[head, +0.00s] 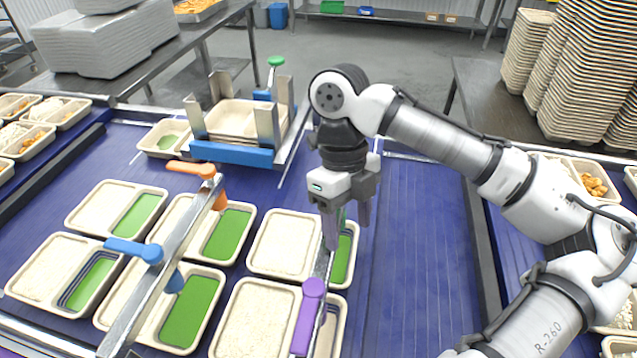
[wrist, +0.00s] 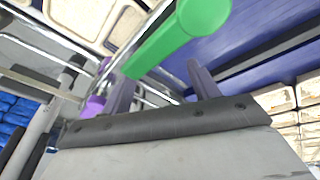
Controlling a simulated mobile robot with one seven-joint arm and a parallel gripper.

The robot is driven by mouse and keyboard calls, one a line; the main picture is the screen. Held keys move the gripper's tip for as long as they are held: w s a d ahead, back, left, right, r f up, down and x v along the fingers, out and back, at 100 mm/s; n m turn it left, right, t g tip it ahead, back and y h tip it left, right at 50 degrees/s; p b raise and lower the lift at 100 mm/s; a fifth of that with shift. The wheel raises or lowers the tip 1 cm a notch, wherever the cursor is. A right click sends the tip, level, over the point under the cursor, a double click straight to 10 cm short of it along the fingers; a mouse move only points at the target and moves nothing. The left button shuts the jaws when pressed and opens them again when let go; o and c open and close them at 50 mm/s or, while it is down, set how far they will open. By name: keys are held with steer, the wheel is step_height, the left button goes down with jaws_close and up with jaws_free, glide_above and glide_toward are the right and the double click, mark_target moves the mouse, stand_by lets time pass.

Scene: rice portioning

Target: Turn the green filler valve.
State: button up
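The green filler valve (wrist: 175,38) shows large in the wrist view, a lever with a rounded end. It lies close in front of my gripper (wrist: 158,75), whose two fingers stand apart with the lever crossing near their tips. I cannot tell whether they touch it. In the head view my gripper (head: 347,228) points down over the far end of the right filler rail. Only a sliver of green (head: 342,215) shows between the fingers; the rest of the valve is hidden there. A purple valve (head: 308,312) sits nearer on the same rail.
A second rail carries an orange valve (head: 195,170) and a blue valve (head: 135,248). Several trays with rice and green compartments lie on the blue conveyor (head: 410,270) below. A tray holder with a blue base (head: 232,153) stands behind, left of my gripper. The conveyor to the right is clear.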

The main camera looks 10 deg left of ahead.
steer(key=o, duration=0.6)
steer(key=shift+s+a+r, duration=0.1)
steer(key=shift+s, duration=0.05)
steer(key=v, duration=0.8)
steer(key=shift+s, duration=0.15)
stand_by(0.3)
